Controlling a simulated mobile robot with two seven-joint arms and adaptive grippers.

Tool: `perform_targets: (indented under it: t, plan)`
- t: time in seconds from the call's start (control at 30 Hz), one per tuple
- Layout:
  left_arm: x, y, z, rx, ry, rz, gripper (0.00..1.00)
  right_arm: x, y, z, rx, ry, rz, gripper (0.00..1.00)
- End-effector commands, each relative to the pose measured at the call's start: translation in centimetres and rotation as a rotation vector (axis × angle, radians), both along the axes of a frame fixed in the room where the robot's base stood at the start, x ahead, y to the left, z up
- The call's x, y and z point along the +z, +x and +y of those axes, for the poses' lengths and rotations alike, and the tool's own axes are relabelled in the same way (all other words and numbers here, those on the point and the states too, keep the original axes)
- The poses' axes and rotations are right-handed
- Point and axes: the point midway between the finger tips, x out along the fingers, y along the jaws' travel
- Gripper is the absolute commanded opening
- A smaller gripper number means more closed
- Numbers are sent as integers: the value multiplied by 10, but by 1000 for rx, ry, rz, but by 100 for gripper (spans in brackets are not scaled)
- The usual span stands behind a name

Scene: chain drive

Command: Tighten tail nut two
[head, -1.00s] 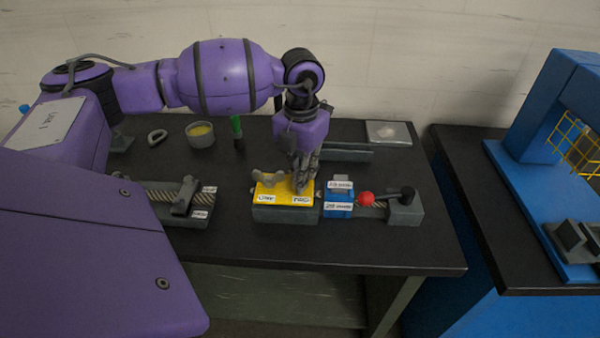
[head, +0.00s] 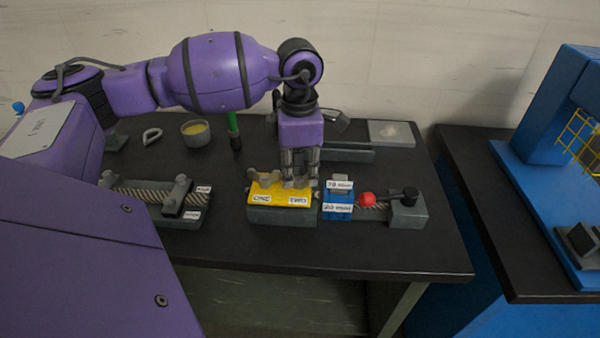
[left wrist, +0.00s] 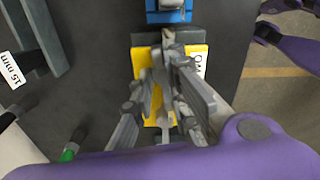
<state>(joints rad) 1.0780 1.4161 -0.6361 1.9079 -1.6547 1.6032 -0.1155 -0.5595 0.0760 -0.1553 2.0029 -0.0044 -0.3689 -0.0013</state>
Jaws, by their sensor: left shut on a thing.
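A yellow block (head: 280,188) sits on a grey base at the middle of the table, with front labels reading ONE and TWO. A grey wing nut (head: 264,178) stands on its left part, above ONE. My left gripper (head: 299,180) points straight down over the right part, above TWO, and is shut on tail nut two, which its fingers mostly hide. In the left wrist view, the fingers (left wrist: 160,75) reach down over the yellow block (left wrist: 145,65), and a label at its right edge is partly covered. My right gripper is not in view.
A blue block (head: 338,203) with size labels stands close right of the yellow block. Beyond it are a red ball (head: 367,199) and a black-knobbed lever (head: 409,194).

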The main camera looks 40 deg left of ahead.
Motion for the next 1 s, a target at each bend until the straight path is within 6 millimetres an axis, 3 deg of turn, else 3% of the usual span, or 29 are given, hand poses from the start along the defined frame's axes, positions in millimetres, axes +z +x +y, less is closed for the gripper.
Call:
perform_targets:
  t: [0.4,1.0]
  plan:
    - [-1,-3,-5,-235,-11,6,0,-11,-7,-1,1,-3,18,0]
    - [-1,-4,-4,-281,-8,10,0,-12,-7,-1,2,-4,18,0]
